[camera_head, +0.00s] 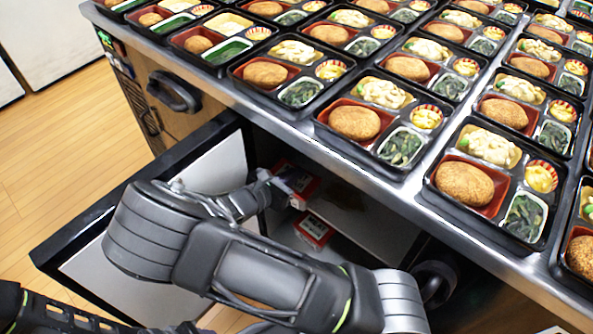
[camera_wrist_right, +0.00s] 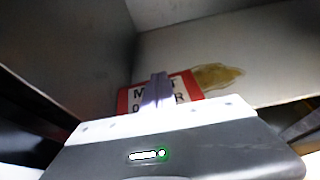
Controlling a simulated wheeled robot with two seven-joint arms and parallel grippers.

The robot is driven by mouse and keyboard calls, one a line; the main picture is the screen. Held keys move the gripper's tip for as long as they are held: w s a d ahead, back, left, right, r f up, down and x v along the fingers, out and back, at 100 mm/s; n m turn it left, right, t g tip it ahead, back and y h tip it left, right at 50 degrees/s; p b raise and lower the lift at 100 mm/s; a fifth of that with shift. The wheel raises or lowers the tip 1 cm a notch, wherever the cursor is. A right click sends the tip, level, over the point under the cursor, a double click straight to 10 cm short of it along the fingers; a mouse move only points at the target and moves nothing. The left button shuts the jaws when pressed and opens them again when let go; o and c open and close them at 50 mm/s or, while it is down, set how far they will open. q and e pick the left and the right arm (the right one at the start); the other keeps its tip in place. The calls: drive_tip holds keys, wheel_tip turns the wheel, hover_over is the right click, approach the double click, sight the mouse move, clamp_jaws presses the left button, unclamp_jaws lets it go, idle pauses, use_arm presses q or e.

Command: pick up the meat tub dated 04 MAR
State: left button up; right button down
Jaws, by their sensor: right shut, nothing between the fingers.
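My right gripper (camera_head: 272,179) reaches into the open compartment under the counter. Its closed fingers (camera_wrist_right: 158,90) stand in front of a red-bordered white label on a tub (camera_wrist_right: 128,100), with nothing held. The label shows an M on top and a 0 and an R below; the fingers hide the middle, so the full date cannot be read. In the head view one red-and-white tub (camera_head: 303,186) is beside the gripper tip, and a second red-and-white tub (camera_head: 313,230) sits nearer the front. Their labels are too small to read there. My left gripper is out of view.
The open door (camera_head: 85,228) stands left of my right arm. The counter edge (camera_head: 335,158) runs above the opening, and bento trays (camera_head: 318,118) crowd the top.

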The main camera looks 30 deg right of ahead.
drive_tip(key=shift+r, duration=0.15)
drive_tip(key=shift+r+p, duration=0.3)
drive_tip(key=shift+p, duration=0.15)
drive_tip(key=shift+a, duration=0.3)
drive_tip(key=s+a+p, duration=0.1)
drive_tip(key=s+a, duration=0.2)
drive_tip(key=a, duration=0.7)
drive_tip(key=shift+s+a, duration=0.25)
drive_tip(key=shift+a, duration=0.15)
